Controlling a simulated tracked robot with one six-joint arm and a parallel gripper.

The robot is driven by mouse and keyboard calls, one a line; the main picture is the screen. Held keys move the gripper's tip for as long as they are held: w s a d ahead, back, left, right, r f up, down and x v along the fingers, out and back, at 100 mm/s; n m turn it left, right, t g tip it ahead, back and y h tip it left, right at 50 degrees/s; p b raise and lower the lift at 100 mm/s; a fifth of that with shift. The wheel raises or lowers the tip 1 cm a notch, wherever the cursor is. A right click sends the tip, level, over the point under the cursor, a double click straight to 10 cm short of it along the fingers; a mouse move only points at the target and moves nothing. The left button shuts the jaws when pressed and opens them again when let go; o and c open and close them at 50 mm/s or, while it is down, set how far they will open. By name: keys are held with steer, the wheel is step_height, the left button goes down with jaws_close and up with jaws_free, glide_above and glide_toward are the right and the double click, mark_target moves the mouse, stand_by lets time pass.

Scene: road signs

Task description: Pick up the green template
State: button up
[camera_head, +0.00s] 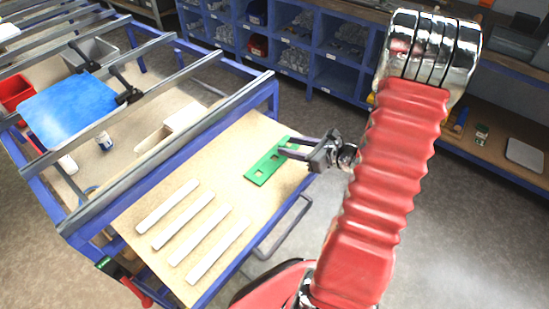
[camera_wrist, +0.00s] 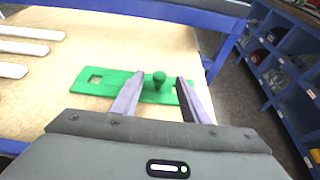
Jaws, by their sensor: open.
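The green template (camera_head: 264,166) is a flat green plate with cut-outs, lying on the wooden tabletop near its right edge in the head view. In the wrist view the green template (camera_wrist: 95,84) has a square hole at its left and an upright green knob (camera_wrist: 159,79). My gripper (camera_head: 284,147) reaches over the template's far right end in the head view. In the wrist view my gripper (camera_wrist: 160,80) is open, with one finger on each side of the knob. I cannot tell whether the fingers touch it. Part of the template is hidden behind the fingers.
Several white strips (camera_head: 205,221) lie on the wooden tabletop (camera_head: 140,207) left of the template. A metal rail (camera_head: 170,150) of the blue frame runs along the table's far side. Blue shelves with bins (camera_head: 330,75) stand behind. Bare tabletop lies around the template.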

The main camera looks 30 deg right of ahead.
mark_target(283, 144)
steer(key=shift+x, duration=2.25)
steer(key=shift+c, duration=0.3)
jaws_close()
